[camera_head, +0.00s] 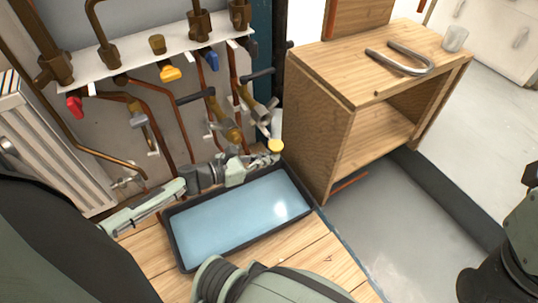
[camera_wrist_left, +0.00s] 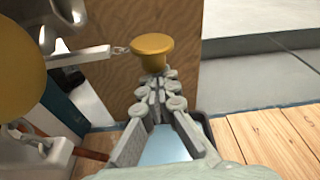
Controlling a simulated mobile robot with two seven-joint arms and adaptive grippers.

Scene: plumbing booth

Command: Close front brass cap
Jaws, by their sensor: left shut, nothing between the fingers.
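A yellow brass cap (camera_head: 276,145) sits at the end of the front pipe fitting, above the far right corner of the blue tray. In the left wrist view the brass cap (camera_wrist_left: 152,44) shows as a round disc on a narrower neck, with a thin light metal link reaching it from the left. My left gripper (camera_head: 268,160) is just below the cap. Its fingers (camera_wrist_left: 156,84) are shut and empty, with the tips close under the cap; I cannot tell whether they touch it. My right gripper is not in view.
A black-rimmed tray (camera_head: 187,258) with a blue surface lies on the wooden boards below my left arm. Copper pipes and valves crowd the wall behind. A wooden cabinet (camera_head: 318,135) stands close to the right of the cap, with a bent metal pipe (camera_head: 408,66) on top.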

